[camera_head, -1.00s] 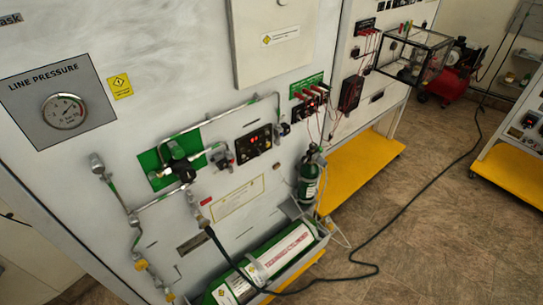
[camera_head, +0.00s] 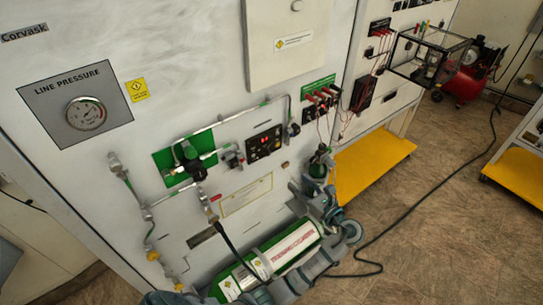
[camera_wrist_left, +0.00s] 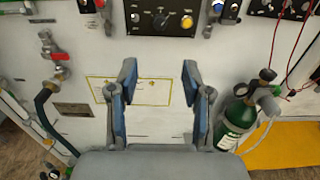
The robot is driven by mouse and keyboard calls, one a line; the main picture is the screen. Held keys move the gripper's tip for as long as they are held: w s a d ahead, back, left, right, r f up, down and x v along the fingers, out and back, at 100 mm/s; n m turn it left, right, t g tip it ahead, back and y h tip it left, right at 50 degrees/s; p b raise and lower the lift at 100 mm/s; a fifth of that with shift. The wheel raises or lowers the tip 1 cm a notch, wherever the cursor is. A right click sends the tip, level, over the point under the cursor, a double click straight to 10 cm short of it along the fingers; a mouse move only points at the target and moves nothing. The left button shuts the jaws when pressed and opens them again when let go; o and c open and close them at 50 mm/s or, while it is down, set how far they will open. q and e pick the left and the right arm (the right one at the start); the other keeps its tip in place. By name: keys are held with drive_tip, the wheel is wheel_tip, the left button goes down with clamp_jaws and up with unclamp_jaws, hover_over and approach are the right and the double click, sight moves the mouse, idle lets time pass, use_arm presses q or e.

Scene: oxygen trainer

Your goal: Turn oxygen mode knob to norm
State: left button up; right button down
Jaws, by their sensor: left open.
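A black control panel (camera_head: 264,144) with small knobs and a red display is mounted on the white wall panel. In the left wrist view the control panel (camera_wrist_left: 162,17) is at the top, with a dark knob (camera_wrist_left: 160,20) and a yellow knob (camera_wrist_left: 187,21). Labels are too small to read, so I cannot tell which knob is the oxygen mode knob. My left gripper (camera_head: 313,194) is open and empty, below and right of the control panel, and apart from it. In the left wrist view its two fingers (camera_wrist_left: 157,85) are spread below the panel. My right gripper is not in view.
A green cylinder (camera_wrist_left: 236,122) stands right of my left gripper. A larger green-and-white cylinder (camera_head: 292,246) lies low. Pipes and a black valve (camera_head: 193,168) are left of the control panel. Red leads (camera_head: 322,95) hang at upper right. A black cable crosses the floor.

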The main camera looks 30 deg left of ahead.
sight(269, 155)
use_arm(q)
drive_tip(key=p+x, duration=0.2)
drive_tip(key=x, duration=1.3)
drive_tip(key=shift+w+a+p, duration=0.15)
drive_tip(key=shift+a+p, duration=0.05)
drive_tip(key=shift+p, duration=0.1)
clamp_jaws()
